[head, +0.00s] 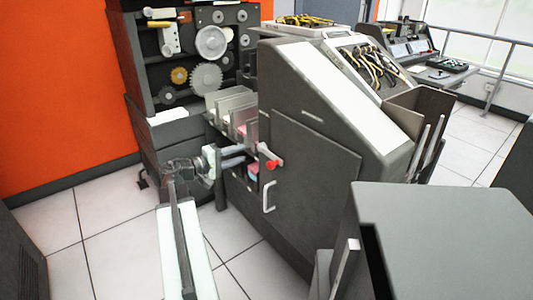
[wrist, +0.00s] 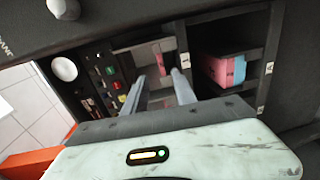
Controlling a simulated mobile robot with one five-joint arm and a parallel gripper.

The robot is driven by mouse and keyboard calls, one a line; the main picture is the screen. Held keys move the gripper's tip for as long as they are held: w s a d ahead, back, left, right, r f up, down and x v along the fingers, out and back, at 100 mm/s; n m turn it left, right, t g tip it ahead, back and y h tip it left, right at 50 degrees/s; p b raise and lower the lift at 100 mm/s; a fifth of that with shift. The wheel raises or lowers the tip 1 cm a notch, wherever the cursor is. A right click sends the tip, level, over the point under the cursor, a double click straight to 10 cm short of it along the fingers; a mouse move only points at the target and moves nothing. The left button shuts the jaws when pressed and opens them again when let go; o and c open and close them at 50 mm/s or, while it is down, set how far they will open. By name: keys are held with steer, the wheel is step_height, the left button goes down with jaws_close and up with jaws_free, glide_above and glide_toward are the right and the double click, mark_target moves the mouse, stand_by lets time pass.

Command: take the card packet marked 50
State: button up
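In the wrist view, a pink packet (wrist: 162,62) stands in the middle compartment, beyond the fingers. A wider pink packet (wrist: 217,68) and a blue packet (wrist: 240,70) stand side by side in the compartment to the right. I cannot read a 50 on any packet. My gripper (wrist: 158,77) is open, its two fingers apart and pointing toward the middle compartment, with nothing visibly held. In the head view my gripper (head: 242,155) is at the side of the dark machine, by its card compartments. Pink and blue card edges show there, partly hidden by the gripper.
The dark sloped machine (head: 300,150) has a red knob (head: 272,165) and a door handle (head: 268,196) close to the gripper. A gear panel (head: 200,60) stands behind. A grey cabinet (head: 450,230) fills the front right. Bare tiled floor (head: 110,215) lies at left.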

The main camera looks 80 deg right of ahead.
steer(key=b+x, duration=0.1)
steer(key=x, duration=1.1)
steer(key=shift+s+d, duration=0.3)
steer(key=shift+c, duration=0.3)
jaws_close()
steer(key=shift+r, duration=0.15)
stand_by(0.8)
steer(key=shift+r+p, duration=1.1)
steer(key=shift+p, duration=0.05)
steer(key=f+v, duration=0.2)
steer(key=v, duration=2.2)
steer(key=shift+f, duration=0.4)
